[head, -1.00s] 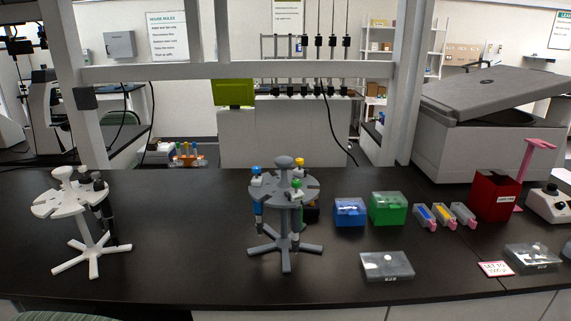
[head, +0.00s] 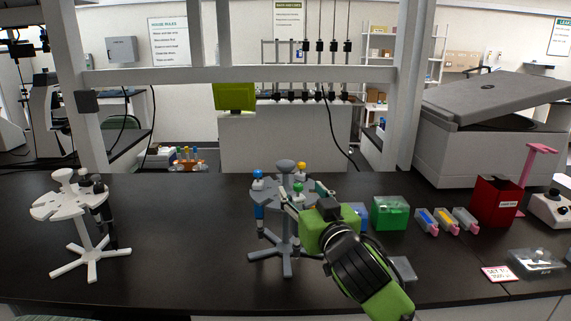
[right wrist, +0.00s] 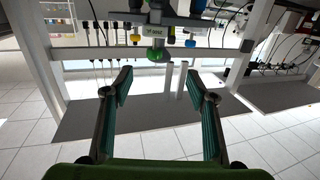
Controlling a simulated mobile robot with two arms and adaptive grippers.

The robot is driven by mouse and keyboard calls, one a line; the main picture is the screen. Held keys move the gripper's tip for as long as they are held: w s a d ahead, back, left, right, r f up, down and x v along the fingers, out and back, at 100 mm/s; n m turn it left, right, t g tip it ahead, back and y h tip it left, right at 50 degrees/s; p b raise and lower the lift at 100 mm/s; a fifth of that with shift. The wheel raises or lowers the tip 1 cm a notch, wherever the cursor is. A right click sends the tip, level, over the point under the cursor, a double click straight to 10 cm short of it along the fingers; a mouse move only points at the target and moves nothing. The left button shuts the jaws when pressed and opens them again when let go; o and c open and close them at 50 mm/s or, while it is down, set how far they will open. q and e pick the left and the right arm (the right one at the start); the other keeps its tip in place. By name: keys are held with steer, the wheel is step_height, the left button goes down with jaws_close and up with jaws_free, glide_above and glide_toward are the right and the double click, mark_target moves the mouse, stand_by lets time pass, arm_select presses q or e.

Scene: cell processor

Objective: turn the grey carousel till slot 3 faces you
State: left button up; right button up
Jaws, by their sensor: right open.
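The grey carousel (head: 268,190) stands upright on its splayed feet at the middle of the bench. Pipettes with blue (head: 258,174), green (head: 298,187) and yellow (head: 301,167) tops hang around its disc. My right gripper (head: 302,193) is open at the disc's front right side, its fingers pointing toward the green-topped pipette. In the right wrist view, the open fingers (right wrist: 159,86) have nothing between them, and the green top (right wrist: 155,54) lies just beyond the tips. I cannot see contact. Slot numbers are too small to read. My left gripper is not in view.
A white carousel (head: 60,203) with dark pipettes stands at the left. A green box (head: 391,213), small tip racks and a red bin (head: 496,202) are on the right. My right arm partly hides a blue box (head: 361,217) and a clear box (head: 404,269). Bench between the carousels is clear.

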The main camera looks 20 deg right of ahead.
mark_target(285, 166)
steer(key=w+p, duration=0.1)
steer(key=w, duration=0.3)
steer(key=w+r+p, duration=0.1)
steer(key=w, duration=0.4)
steer(key=w+p, duration=0.1)
steer(key=w, duration=0.4)
steer(key=shift+w+d+r, duration=0.1)
steer(key=shift+r, duration=0.15)
steer(key=shift+c, duration=0.3)
jaws_close()
steer(key=shift+f, duration=0.1)
steer(key=m+h+b, duration=0.1)
steer(key=h+b, duration=0.1)
steer(key=m+h+b, duration=0.2)
steer(key=h+b, duration=0.1)
steer(key=shift+m+g, duration=0.3)
steer(key=shift+m+h+b, duration=0.4)
steer(key=shift+h+b, duration=0.2)
steer(key=shift+h, duration=0.2)
steer(key=shift+r+g, duration=0.2)
steer(key=shift+g, duration=0.1)
